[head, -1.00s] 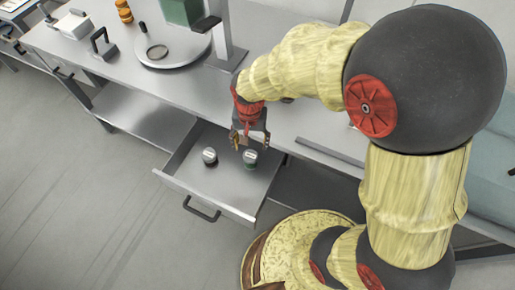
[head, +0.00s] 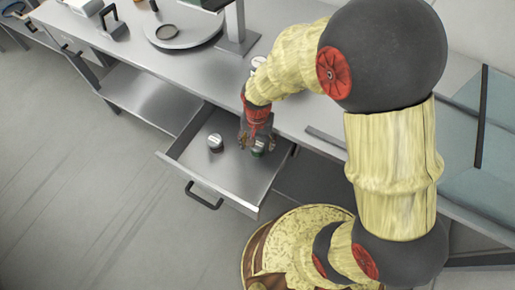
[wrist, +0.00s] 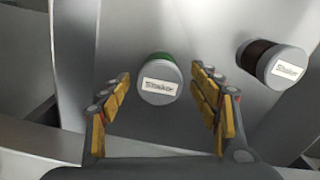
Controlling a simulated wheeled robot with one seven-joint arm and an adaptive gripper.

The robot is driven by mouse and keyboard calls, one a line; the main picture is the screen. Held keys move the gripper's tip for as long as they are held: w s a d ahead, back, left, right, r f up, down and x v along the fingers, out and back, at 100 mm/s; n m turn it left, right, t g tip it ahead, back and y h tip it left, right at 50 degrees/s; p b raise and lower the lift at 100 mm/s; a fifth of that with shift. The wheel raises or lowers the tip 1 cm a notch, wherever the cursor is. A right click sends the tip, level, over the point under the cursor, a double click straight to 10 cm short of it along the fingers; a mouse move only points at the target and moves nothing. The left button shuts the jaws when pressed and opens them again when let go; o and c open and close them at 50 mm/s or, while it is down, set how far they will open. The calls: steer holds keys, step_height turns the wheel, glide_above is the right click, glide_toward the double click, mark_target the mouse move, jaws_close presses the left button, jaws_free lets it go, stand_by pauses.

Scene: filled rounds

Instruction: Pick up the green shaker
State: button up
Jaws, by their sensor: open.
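The green shaker (wrist: 159,79) stands in the open drawer, its pale labelled lid facing the wrist camera and a strip of green showing behind it. In the head view the green shaker (head: 258,150) is partly hidden by my gripper (head: 257,146). In the wrist view my gripper (wrist: 163,103) is open, with one yellow-padded finger on each side of the green shaker. I see gaps between the fingers and the shaker, and nothing is gripped.
A second, dark-bodied shaker (wrist: 271,63) stands in the same drawer, at left in the head view (head: 215,143). The drawer (head: 224,184) has raised walls around both. The counter (head: 141,46) above holds a round plate (head: 184,40).

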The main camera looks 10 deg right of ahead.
steer(key=shift+r, duration=0.1)
steer(key=c, duration=1.3)
